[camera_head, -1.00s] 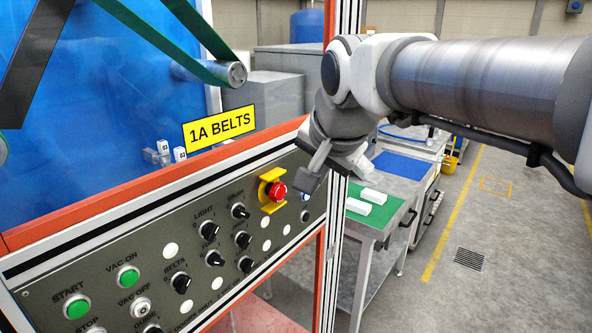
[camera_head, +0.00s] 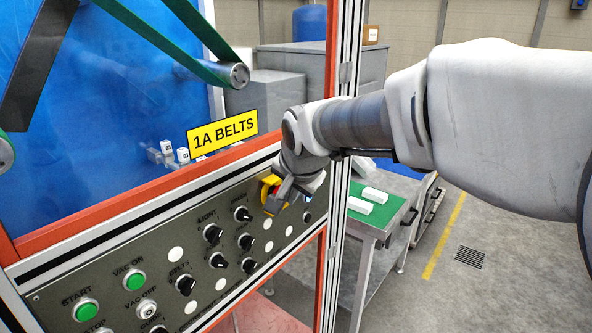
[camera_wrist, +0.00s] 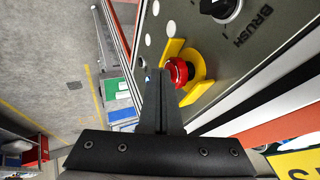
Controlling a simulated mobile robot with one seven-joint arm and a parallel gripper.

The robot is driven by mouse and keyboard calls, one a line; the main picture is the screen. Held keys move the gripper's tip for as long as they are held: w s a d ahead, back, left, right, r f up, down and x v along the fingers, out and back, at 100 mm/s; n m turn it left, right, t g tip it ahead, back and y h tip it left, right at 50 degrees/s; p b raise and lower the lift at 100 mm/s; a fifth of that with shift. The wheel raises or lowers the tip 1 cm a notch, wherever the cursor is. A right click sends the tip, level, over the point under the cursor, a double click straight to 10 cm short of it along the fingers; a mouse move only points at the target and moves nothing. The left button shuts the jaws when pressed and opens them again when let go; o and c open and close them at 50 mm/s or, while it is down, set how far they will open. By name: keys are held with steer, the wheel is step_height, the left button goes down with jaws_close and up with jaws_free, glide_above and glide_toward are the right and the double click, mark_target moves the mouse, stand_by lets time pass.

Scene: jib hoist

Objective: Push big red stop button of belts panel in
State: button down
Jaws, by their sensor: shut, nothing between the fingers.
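The big red stop button (camera_wrist: 178,72) sits in a yellow guard (camera_wrist: 196,76) on the belts panel in the wrist view. In the head view my gripper hides most of the button; part of the yellow guard (camera_head: 267,186) shows. My gripper (camera_head: 278,204) is shut and empty, with its fingertips in front of the button. In the wrist view the shut fingers (camera_wrist: 160,78) lie just beside the button's left edge. I cannot tell whether they touch it. The panel (camera_head: 205,285) carries the yellow sign "1A BELTS" (camera_head: 222,134) above it.
Black knobs (camera_head: 213,233) and green buttons (camera_head: 136,281) lie left of the stop button. An upright aluminium post (camera_head: 341,150) stands right of the panel. A table with a green mat (camera_head: 386,208) stands behind it, with open floor at the right.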

steer(key=shift+w+a+r+b, duration=0.15)
steer(key=shift+w+a+b, duration=0.3)
steer(key=shift+a, duration=0.3)
steer(key=shift+d, duration=0.1)
